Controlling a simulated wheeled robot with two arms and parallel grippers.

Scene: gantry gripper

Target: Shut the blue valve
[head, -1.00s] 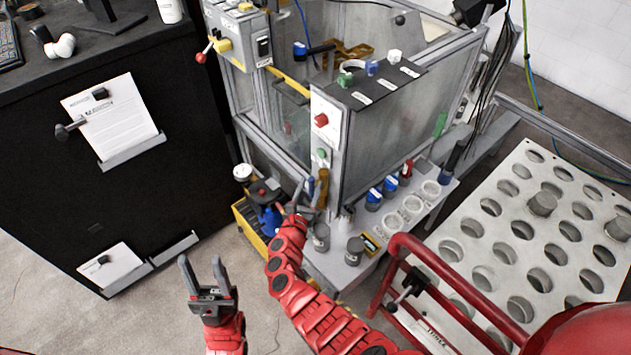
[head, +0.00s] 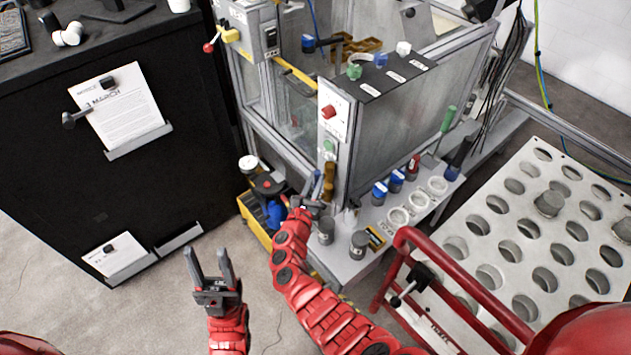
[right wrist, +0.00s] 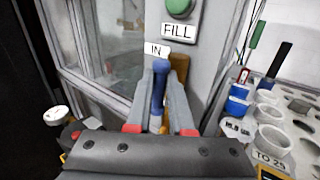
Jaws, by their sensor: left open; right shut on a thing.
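The blue valve handle (right wrist: 158,82) stands upright under the IN label on the machine's corner post in the right wrist view. In the head view the small blue handle (head: 317,186) is low on the same post. My right gripper (head: 310,190) is shut on it, with one finger on each side in the wrist view (right wrist: 160,100). The fingers hide part of the valve's lower body. My left gripper (head: 211,256) is open and empty over the floor, left of my right arm and away from the machine.
A brown handle (head: 329,177) is close beside the blue one. The green FILL button (right wrist: 180,8) is above. A yellow crate (head: 251,220) stands left of the post. A shelf with jars (head: 359,243) and a red rail (head: 452,277) lie to the right.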

